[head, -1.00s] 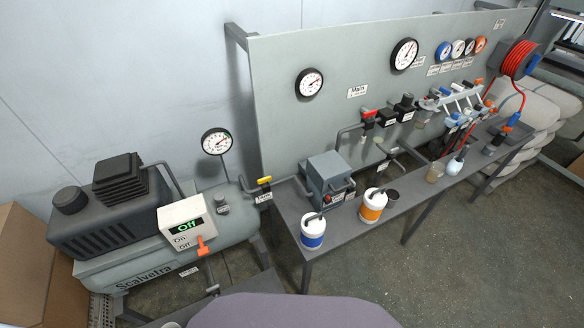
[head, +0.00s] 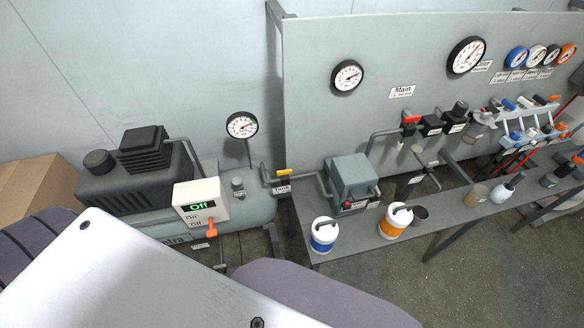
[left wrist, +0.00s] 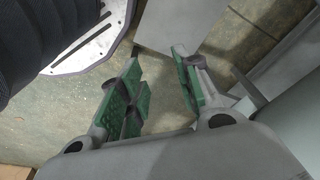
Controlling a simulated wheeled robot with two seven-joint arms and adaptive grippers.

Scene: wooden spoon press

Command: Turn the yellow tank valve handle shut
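The yellow tank valve handle (head: 284,172) sits on the pipe between the compressor tank and the bench, above a small label reading "Tank". It appears to lie along the pipe. The grey compressor tank (head: 255,208) stands to its left. In the left wrist view my left gripper (left wrist: 160,95) is open, its green-padded fingers apart with nothing between them, above the floor. The gripper does not show in the head view, so its distance from the handle cannot be told. My right gripper is in neither view.
A control box (head: 200,203) reading "Off", with an orange lever, is on the compressor. A grey dryer box (head: 352,178), a blue-banded tub (head: 323,235) and an orange-banded tub (head: 394,222) stand on the bench (head: 345,238). A gauge panel (head: 420,70) rises behind. Floor shows in front of the bench.

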